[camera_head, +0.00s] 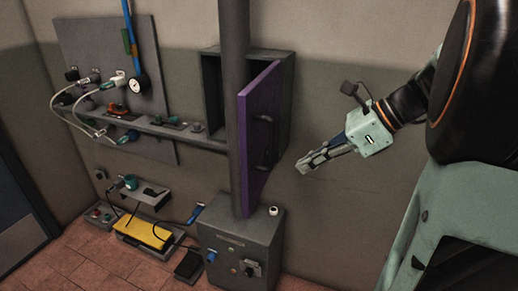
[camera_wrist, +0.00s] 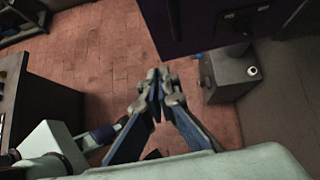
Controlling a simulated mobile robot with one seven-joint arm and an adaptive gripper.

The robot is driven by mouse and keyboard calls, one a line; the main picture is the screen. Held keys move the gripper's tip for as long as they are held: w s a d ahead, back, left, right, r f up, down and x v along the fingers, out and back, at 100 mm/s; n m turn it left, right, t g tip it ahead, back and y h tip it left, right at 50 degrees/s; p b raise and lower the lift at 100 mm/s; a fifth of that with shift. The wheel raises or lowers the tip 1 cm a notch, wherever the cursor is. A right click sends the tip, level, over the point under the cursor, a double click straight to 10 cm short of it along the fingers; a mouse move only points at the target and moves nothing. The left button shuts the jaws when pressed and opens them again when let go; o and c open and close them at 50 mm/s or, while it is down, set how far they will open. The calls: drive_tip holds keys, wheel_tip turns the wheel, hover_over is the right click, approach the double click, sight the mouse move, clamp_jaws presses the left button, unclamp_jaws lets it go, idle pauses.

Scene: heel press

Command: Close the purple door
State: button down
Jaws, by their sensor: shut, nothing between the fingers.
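The purple door (camera_head: 259,135) stands open on a grey wall cabinet (camera_head: 210,85), swung out toward the camera. Its dark handle (camera_head: 263,135) shows on the right-hand face. My gripper (camera_head: 303,167) is shut and empty, to the right of the door and apart from it, at about the height of its lower half. In the wrist view my gripper (camera_wrist: 158,75) is shut, and a dark panel (camera_wrist: 195,20) at the top is probably the door, its colour hard to tell. The cabinet's inside is partly hidden by the door and a pole.
A vertical grey pole (camera_head: 234,60) stands before the cabinet. A grey control box (camera_head: 240,245) sits below the door and also shows in the wrist view (camera_wrist: 225,75). A shelf and panel (camera_head: 115,70) with gauges and hoses are at left. Wall space right of the door is free.

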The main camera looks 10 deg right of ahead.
sight(250, 184)
drive_tip(key=x, duration=0.3)
drive_tip(key=r+x, duration=0.1)
drive_tip(key=x, duration=0.3)
drive_tip(key=a+x, duration=0.1)
drive_tip(key=x, duration=0.3)
drive_tip(key=shift+w+a, duration=0.25)
drive_tip(key=shift+w, duration=0.15)
drive_tip(key=shift+w+a, duration=0.35)
drive_tip(key=shift+a, duration=0.1)
drive_tip(key=shift+r, duration=0.1)
